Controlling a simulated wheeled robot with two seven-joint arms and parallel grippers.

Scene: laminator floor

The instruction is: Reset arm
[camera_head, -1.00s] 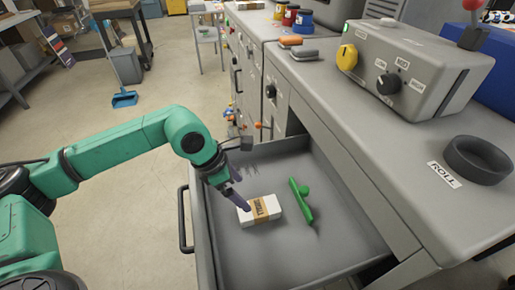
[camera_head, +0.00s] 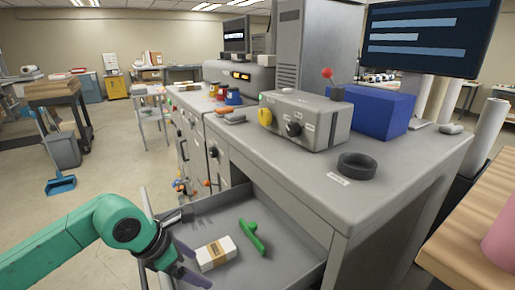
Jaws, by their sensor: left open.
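My left arm comes in from the lower left, and its left gripper (camera_head: 186,264) is open over the left side of the open drawer (camera_head: 285,266). The gripper is beside a white block with a brown paper band (camera_head: 216,253) that lies on the drawer floor. I see nothing between the fingers. A green handled tool (camera_head: 252,238) lies in the drawer to the right of the block. My right gripper is not in view.
The grey bench top carries a control box (camera_head: 305,120) with a yellow knob, a dark ring (camera_head: 357,164) and a blue box (camera_head: 372,111). A wooden table (camera_head: 480,225) stands at the right. Floor is open at the left around the blue dustpan (camera_head: 61,185).

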